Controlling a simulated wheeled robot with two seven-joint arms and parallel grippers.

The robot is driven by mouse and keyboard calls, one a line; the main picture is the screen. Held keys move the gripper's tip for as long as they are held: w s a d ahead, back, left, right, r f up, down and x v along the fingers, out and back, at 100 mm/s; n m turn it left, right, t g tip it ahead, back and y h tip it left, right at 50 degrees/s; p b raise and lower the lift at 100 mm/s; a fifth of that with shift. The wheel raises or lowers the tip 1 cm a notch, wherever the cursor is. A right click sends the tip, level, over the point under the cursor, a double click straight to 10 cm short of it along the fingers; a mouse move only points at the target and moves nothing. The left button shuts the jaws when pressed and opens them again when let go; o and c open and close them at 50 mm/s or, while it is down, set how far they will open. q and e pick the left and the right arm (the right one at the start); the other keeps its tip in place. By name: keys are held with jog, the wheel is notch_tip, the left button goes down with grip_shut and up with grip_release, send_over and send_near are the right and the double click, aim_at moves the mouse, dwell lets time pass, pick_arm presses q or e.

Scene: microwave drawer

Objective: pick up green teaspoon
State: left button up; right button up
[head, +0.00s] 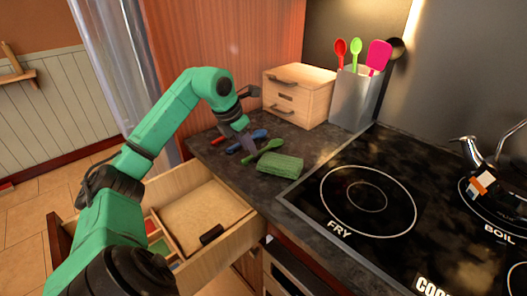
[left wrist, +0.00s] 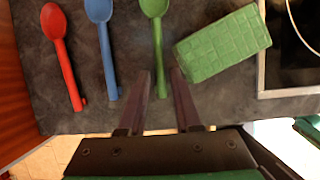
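The green teaspoon (left wrist: 155,12) lies on the dark counter, between a blue spoon and a green cloth. It also shows in the head view (head: 271,145). My left gripper (left wrist: 162,75) is open, with its fingertips on either side of the teaspoon's handle in the wrist view. Whether the fingers are at the handle's height is hard to tell. In the head view my left gripper (head: 248,146) is over the counter at the handle end of the teaspoon. My right gripper is not in view.
A blue spoon (left wrist: 99,10) and a red spoon (left wrist: 54,22) lie to the left. The folded green cloth (left wrist: 224,43) is close on the right. An open drawer (head: 205,215) is below the counter. A wooden box (head: 300,95) and a utensil holder (head: 352,100) stand behind.

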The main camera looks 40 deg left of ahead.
pick_arm(q)
jog(key=x, duration=0.3)
jog(key=shift+r, duration=0.1)
grip_shut()
jog(key=shift+r, duration=0.1)
notch_tip(320, 180, up, 20)
jog(key=p, duration=0.6)
jog(key=shift+p, duration=0.35)
